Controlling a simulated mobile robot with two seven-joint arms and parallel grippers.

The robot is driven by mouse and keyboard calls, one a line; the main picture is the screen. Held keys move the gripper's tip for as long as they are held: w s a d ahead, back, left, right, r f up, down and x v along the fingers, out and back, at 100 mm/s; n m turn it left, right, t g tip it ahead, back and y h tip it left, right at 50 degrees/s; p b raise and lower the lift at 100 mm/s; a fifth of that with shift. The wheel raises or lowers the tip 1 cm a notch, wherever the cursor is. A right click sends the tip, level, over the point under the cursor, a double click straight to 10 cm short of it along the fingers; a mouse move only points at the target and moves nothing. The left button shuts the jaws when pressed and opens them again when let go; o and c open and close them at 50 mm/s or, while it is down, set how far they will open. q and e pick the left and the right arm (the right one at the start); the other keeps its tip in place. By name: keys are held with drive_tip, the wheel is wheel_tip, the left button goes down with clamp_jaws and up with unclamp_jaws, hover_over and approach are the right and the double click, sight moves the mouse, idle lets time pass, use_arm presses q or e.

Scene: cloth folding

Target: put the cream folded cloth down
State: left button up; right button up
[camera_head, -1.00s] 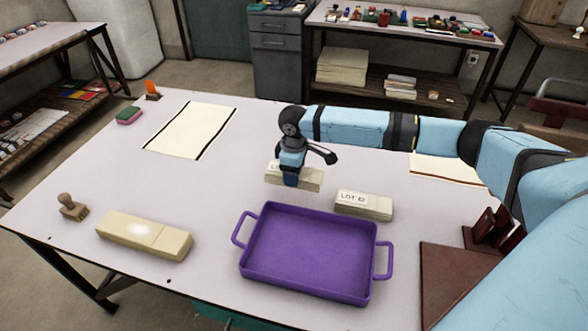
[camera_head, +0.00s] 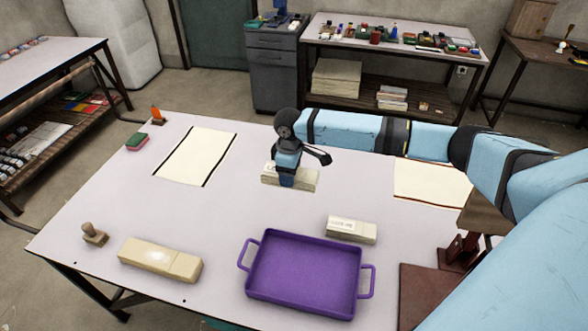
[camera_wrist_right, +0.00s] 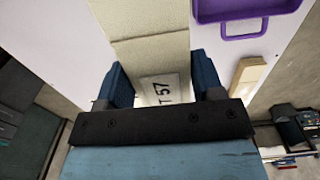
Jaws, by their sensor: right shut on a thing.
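The cream folded cloth (camera_head: 302,184) is a flat, long bundle in my right gripper (camera_head: 287,183), near the middle of the table in the head view. In the right wrist view the cloth (camera_wrist_right: 150,55) runs up from between the fingers, with a white label reading partly "57". My right gripper (camera_wrist_right: 163,88) is shut on it, one finger on each side. I cannot tell whether its underside touches the table. My left gripper is not in view.
A purple tray (camera_head: 305,275) stands at the front, with another labelled cloth (camera_head: 352,230) behind it. A tan folded bundle (camera_head: 160,258) and a stamp (camera_head: 95,234) lie front left. Flat sheets (camera_head: 197,156) (camera_head: 432,183) lie either side of the held cloth.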

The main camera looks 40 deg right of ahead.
drive_tip(key=s+a+f, duration=0.1)
drive_tip(key=s+a, duration=0.3)
drive_tip(key=s, duration=0.4)
drive_tip(key=b, duration=0.3)
hover_over(306, 274)
wheel_tip(306, 274, down, 13)
drive_tip(key=shift+r, duration=0.1)
drive_tip(key=shift+f, duration=2.55)
drive_tip(key=shift+f, duration=0.1)
drive_tip(key=o, duration=1)
drive_tip(key=shift+c, duration=0.2)
